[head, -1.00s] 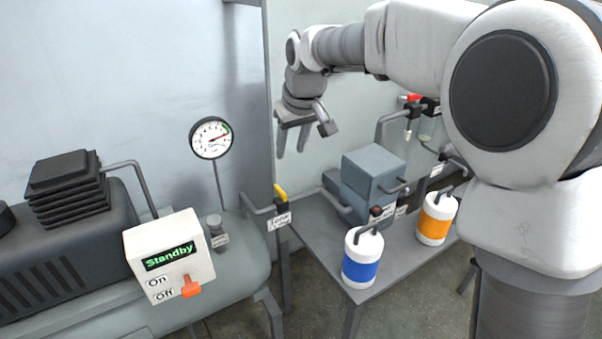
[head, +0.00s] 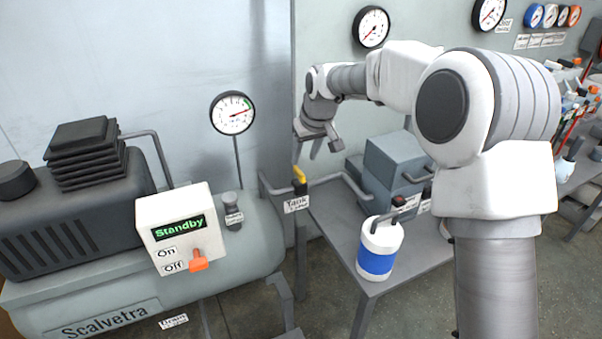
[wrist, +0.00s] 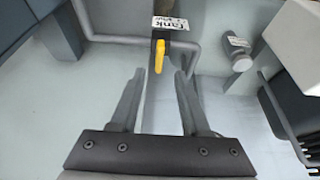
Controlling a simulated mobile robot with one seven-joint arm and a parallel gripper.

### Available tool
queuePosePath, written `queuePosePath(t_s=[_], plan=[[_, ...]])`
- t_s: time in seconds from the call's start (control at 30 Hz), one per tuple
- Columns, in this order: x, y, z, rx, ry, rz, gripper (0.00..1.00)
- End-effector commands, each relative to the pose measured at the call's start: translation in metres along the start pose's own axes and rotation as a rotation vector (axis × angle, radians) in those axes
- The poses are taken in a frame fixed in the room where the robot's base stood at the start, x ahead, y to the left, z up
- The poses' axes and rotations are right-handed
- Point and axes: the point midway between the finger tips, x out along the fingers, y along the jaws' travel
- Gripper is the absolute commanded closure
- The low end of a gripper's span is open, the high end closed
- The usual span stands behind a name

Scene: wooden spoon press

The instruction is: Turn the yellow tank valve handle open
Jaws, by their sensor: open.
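The yellow tank valve handle (head: 299,174) sits on a dark valve body on the grey pipe beside the tank, above a white label that reads "Tank". In the wrist view the yellow handle (wrist: 159,56) lies just beyond my fingertips, between their lines and a little left of the middle. My gripper (head: 307,155) is just above the handle in the head view, fingers pointing down. In the wrist view my gripper (wrist: 160,76) is open, with nothing between its two fingers. The handle appears apart from both fingers.
A pressure gauge (head: 232,113) stands left of my gripper. Blue-grey boxes (head: 395,160) and a blue-banded white canister (head: 380,247) stand on the table to the right. Pipes run beside the valve.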

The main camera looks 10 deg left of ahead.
Motion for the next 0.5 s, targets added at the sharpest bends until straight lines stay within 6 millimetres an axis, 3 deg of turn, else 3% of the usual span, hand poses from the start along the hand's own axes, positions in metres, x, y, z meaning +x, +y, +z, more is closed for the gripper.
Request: queuePosePath(t_s=[0.03, 0.2, 0.5], plan=[[0.015, 0.000, 0.002, 0.000, -0.003, -0.001, 0.54], [0.046, 0.000, 0.001, -0.001, -0.002, 0.000, 0.54], [0.069, 0.000, 0.000, 0.001, 0.000, 0.001, 0.54]])
